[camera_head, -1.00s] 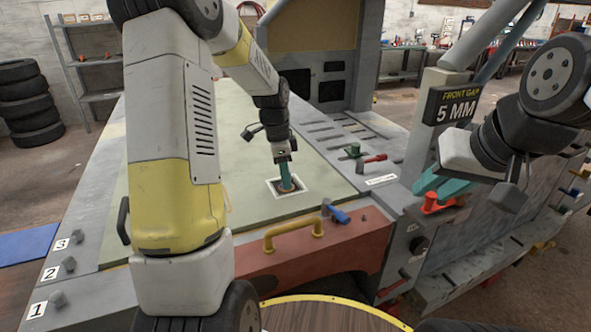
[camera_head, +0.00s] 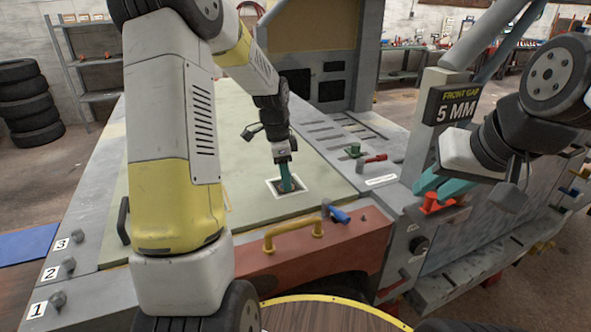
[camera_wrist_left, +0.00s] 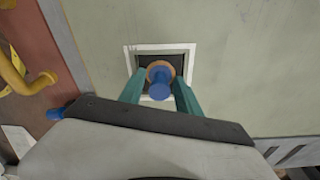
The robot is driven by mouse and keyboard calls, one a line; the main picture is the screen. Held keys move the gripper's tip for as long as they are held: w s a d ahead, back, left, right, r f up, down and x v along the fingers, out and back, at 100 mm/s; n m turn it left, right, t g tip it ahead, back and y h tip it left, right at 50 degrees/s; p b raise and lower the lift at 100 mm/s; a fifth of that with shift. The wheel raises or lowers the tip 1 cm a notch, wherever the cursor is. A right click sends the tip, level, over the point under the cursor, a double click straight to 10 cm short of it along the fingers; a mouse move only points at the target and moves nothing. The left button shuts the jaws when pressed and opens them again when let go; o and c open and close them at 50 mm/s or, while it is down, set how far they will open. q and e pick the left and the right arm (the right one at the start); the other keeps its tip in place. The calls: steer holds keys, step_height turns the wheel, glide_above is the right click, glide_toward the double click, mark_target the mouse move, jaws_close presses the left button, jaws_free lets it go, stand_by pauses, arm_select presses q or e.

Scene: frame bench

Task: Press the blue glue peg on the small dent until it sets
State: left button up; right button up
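The blue glue peg (camera_wrist_left: 160,88) stands on an orange-brown round base within a dark patch, inside a white square frame (camera_wrist_left: 131,62) on the pale green panel (camera_head: 232,122). The small dent itself cannot be made out under the peg. My left gripper (camera_head: 287,190) is over the frame. In the left wrist view its teal fingers (camera_wrist_left: 160,78) are on either side of the peg, with a narrow gap showing beside it, so it looks open. In the head view its fingers hide most of the peg.
A yellow handle (camera_head: 292,235) and a blue-handled part (camera_head: 338,214) are on the bench front. A sign reading "FRONT GAP 5 MM" (camera_head: 454,107) stands at the right. The panel around the frame is clear.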

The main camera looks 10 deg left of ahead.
arm_select(q)
steer(key=shift+o, duration=0.4)
steer(key=r, duration=0.5)
steer(key=a+r, duration=0.1)
steer(key=r, duration=0.1)
steer(key=shift+s+r, duration=0.15)
steer(key=shift+r, duration=0.1)
steer(key=s+d+r+n+t, duration=0.1)
steer(key=s+r+n+t, duration=0.1)
steer(key=s, duration=0.6)
steer(key=s+d+r+n+t, duration=0.1)
steer(key=s+r+n+t, duration=0.1)
steer(key=s+r+n, duration=0.2)
steer(key=s+d+r+n+t, duration=0.1)
steer(key=s+r+n, duration=0.3)
steer(key=s+n, duration=0.3)
steer(key=s, duration=0.5)
steer(key=shift+d+n+t+h, duration=0.2)
steer(key=shift+n+t+h, duration=0.1)
steer(key=shift+t+h, duration=0.1)
